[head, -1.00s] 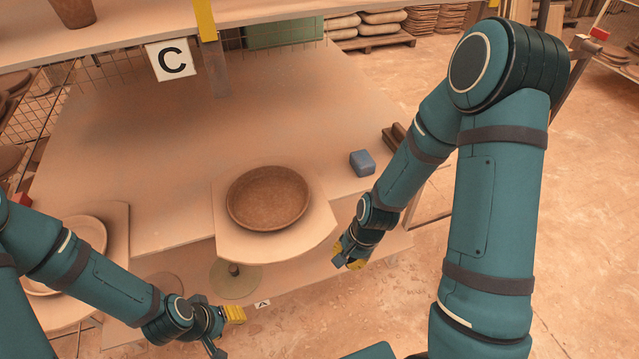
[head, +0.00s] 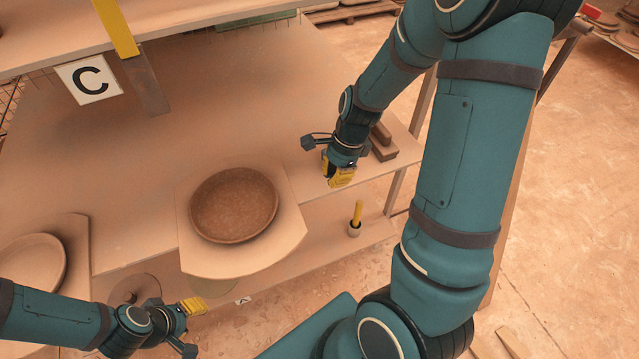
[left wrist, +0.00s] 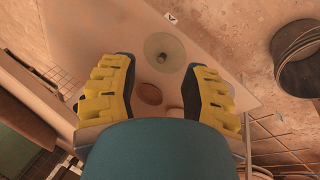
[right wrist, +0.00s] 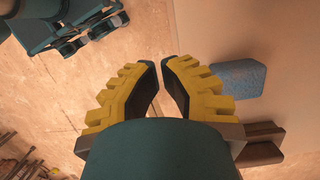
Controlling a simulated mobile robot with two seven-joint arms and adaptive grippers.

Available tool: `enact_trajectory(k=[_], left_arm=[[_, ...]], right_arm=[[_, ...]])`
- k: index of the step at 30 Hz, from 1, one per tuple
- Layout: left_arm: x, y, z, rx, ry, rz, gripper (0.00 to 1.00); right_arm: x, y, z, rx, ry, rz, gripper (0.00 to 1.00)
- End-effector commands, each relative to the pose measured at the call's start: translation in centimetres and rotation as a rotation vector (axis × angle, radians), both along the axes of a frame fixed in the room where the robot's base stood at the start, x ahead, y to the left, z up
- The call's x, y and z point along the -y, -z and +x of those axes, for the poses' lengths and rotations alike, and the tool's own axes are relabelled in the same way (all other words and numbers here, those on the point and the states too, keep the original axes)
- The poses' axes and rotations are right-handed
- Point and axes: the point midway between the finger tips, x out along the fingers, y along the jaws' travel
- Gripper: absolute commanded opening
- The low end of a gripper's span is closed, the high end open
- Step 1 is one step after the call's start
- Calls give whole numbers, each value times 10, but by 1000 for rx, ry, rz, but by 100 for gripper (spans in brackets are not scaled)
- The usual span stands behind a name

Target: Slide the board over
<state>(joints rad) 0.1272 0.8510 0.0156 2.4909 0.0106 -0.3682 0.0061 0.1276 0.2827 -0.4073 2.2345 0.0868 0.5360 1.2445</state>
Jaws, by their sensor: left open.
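The pale board (head: 240,262) lies at the table's front edge, its rounded front sticking out past the edge. A brown round dish (head: 234,205) sits on it. My left gripper (head: 192,307) is open and empty, in front of and below the board's left front side; its spread fingers also show in the left wrist view (left wrist: 158,90). My right gripper (head: 338,178) is above the table's front edge, right of the board and apart from it. In the right wrist view its fingers (right wrist: 161,75) have a narrow gap with nothing between them.
A blue block (right wrist: 237,80) lies on the table beside my right fingers; the head view hides it. Brown blocks (head: 382,150) lie at the table's right end. Another board with a dish (head: 35,262) is at left. A yellow-handled item (head: 356,215) stands on the lower shelf.

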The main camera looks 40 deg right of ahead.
Motion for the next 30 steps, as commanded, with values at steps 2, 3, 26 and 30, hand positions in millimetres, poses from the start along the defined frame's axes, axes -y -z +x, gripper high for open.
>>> enact_trajectory(k=[2,3,26,30], left_arm=[[0,6,-2,-3,2,0,47],[0,9,-2,-5,4,-1,47],[2,30,-10,-23,18,-5,47],[2,30,-10,-23,18,-5,47]], right_arm=[[-3,15,0,-4,0,0,0],[-5,23,0,-5,-1,1,0],[-59,87,16,2,-4,-1,0],[-60,87,16,1,-3,-1,0]])
